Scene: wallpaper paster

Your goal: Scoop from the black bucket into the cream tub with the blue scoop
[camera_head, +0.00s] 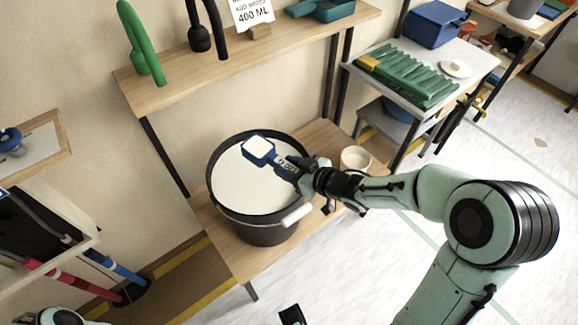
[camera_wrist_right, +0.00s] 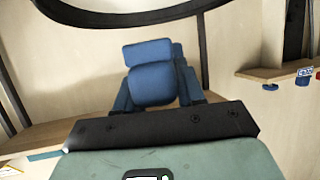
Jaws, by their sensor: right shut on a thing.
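The black bucket (camera_head: 262,228) stands on the low wooden bench and holds a broad white surface of paste. My right gripper (camera_head: 291,168) is shut on the handle of the blue scoop (camera_head: 272,159), over the right part of the bucket's opening. The scoop's bowl shows white stuff inside its blue rim and looks about level. In the right wrist view the blue scoop (camera_wrist_right: 152,82) is seen close up, its bowl's inside hidden. The cream tub (camera_head: 355,160) stands on the bench right of the bucket, just beyond my right wrist. A black piece at the bottom edge may be my left gripper (camera_head: 292,315).
A wooden shelf (camera_head: 240,43) above the bucket carries green and black hooked tools, a 400 ML sign (camera_head: 254,15) and a teal tray. A white pale handle grip (camera_head: 297,215) hangs on the bucket's near side. A side table (camera_head: 425,75) stands right.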

